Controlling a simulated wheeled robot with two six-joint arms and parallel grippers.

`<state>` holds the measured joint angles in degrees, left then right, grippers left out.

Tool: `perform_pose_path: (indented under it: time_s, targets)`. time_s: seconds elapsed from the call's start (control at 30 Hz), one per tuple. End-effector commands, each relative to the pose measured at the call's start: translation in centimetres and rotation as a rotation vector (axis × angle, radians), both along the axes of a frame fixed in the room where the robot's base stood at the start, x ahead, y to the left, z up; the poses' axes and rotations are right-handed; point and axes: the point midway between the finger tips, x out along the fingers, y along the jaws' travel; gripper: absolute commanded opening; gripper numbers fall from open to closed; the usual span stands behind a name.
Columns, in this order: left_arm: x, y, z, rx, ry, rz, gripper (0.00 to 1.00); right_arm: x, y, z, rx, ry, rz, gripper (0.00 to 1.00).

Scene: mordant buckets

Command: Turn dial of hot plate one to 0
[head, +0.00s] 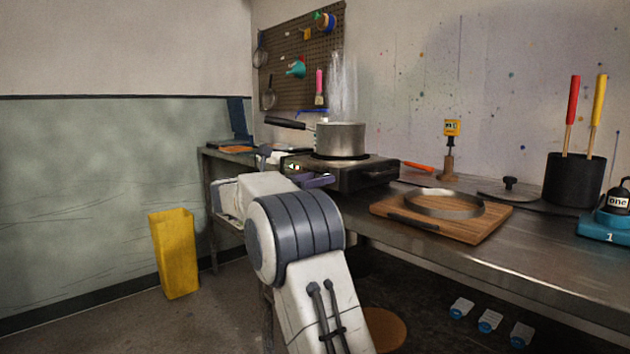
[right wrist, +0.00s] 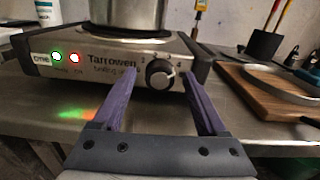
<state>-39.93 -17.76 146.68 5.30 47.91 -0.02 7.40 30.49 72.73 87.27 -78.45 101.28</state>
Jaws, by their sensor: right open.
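The hot plate (head: 350,178) stands on the metal bench with a steel pot (head: 341,140) on top. In the right wrist view the hot plate's front (right wrist: 105,68) carries a label reading "one", a lit green light (right wrist: 57,56) and a lit red light (right wrist: 74,58). In the head view my arm partly hides this gripper (head: 318,181). My left gripper is out of view.
A wooden board (head: 480,230) with a metal ring (head: 445,204) lies right of the hot plate. A black pot (head: 574,180) and a blue device (head: 604,229) stand farther right. The pot's handle (head: 285,123) sticks out left. A yellow bin (head: 173,253) stands on the floor.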

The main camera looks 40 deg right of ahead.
Motion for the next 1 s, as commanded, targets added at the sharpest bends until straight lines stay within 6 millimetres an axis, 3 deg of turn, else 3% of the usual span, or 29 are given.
perform_pose_path:
  time_s: [0.1,0.17,0.3,0.33,0.67,1.0]
  targets:
    - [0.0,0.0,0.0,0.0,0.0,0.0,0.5,0.0,0.0,0.0,0.0,0.0,0.0,0.75]
    - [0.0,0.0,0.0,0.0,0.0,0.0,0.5,0.0,0.0,0.0,0.0,0.0,0.0,0.56]
    - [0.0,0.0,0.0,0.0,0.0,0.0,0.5,0.0,0.1,0.0,0.0,0.0,0.001,0.03]
    - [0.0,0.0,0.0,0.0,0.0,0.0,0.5,0.0,0.1,0.0,0.0,0.0,0.001,0.0]
    - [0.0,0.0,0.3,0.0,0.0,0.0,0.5,0.1,0.1,0.1,-0.003,0.043,0.001,0.0]
    - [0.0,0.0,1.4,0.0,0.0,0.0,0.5,0.1,0.2,0.2,-0.022,0.271,0.002,0.0]
